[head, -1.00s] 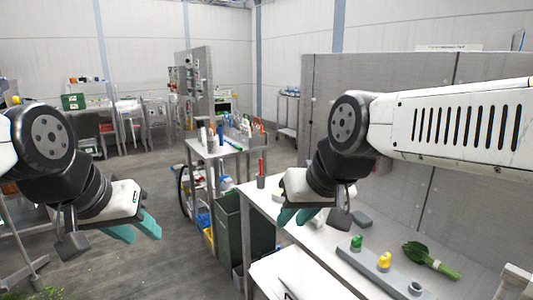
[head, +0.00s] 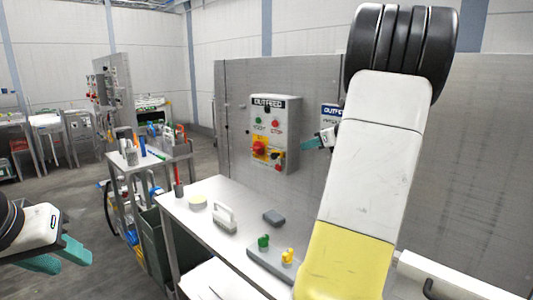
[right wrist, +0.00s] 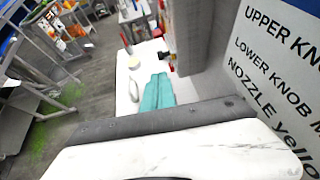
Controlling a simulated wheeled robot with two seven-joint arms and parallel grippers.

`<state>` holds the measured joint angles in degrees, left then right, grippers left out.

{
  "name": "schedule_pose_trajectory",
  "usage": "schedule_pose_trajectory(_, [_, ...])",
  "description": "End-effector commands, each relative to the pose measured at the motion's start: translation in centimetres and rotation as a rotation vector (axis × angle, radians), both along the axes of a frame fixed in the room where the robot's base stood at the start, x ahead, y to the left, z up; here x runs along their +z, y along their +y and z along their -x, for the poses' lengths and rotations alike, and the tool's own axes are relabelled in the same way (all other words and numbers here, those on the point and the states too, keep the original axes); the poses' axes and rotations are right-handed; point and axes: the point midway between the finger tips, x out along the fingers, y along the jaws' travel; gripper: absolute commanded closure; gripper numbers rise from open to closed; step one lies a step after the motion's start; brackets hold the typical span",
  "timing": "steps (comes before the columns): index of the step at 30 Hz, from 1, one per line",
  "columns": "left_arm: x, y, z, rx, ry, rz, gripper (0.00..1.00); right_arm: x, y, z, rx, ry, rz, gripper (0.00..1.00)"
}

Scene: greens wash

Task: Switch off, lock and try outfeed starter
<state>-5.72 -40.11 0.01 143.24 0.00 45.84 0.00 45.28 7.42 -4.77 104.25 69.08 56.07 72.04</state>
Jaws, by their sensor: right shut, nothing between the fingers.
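The outfeed starter (head: 290,112) is a grey box on the panel, labelled OUTFEED. It has a green start button (head: 259,121), a red stop button (head: 275,124) and a red rotary handle on a yellow plate (head: 259,148). A small dark and red part sits right of the handle; I cannot tell what it is. My right gripper (head: 313,143) is shut and empty, just right of the box, its fingers pointing towards it. Its teal fingers lie together in the right wrist view (right wrist: 158,92). My left gripper (head: 60,256) is open and empty at lower left.
A steel bench (head: 190,214) below the starter holds a pale handled object (head: 225,218), a grey block (head: 273,217) and a grey rail with green (head: 263,241) and yellow (head: 288,256) pieces. A tool cart (head: 125,170) stands left. A sign is partly hidden by my right arm.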

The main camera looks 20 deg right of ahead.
Motion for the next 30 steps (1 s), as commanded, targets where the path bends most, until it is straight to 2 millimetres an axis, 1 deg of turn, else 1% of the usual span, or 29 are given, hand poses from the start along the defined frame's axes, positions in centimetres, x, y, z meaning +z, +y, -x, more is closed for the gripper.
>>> schedule_pose_trajectory(2, [0.0,0.0,0.0,0.0,0.0,0.0,0.64,-0.2,-0.1,-0.5,-0.008,-0.001,-0.011,1.0])
schedule_pose_trajectory(5, [0.0,0.0,0.0,0.0,0.0,0.0,0.64,-0.9,0.4,-1.6,-0.003,0.0,-0.011,1.0])
schedule_pose_trajectory(15, [0.0,0.0,0.0,0.0,0.0,0.0,0.64,-4.1,2.3,-7.7,-0.002,0.0,-0.008,1.0])
schedule_pose_trajectory(21, [0.0,0.0,0.0,0.0,0.0,0.0,0.64,-5.6,3.1,-10.5,-0.002,0.0,-0.007,1.0])
schedule_pose_trajectory(25, [0.0,0.0,0.0,0.0,0.0,0.0,0.64,-6.1,3.4,-11.5,-0.002,0.0,-0.007,1.0])
schedule_pose_trajectory(30, [0.0,0.0,0.0,0.0,0.0,0.0,0.64,-6.3,3.5,-11.9,-0.004,-0.001,-0.005,1.0])
